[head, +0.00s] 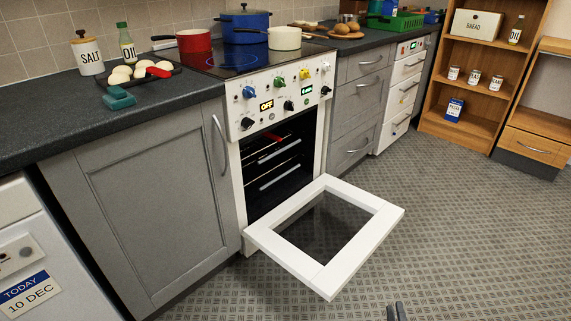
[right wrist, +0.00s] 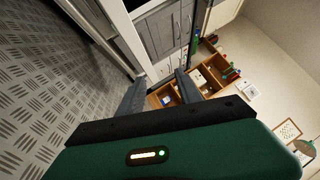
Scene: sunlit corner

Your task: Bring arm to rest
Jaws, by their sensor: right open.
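The green wrist body fills the lower part of that view. My left gripper is in neither view.
The white oven door (head: 378,232) hangs open, low over the patterned floor (head: 460,220). A dark tray (head: 165,82) with pale buns sits on the counter. A wooden shelf (head: 470,88) stands at the right. Floor right of the door is clear.

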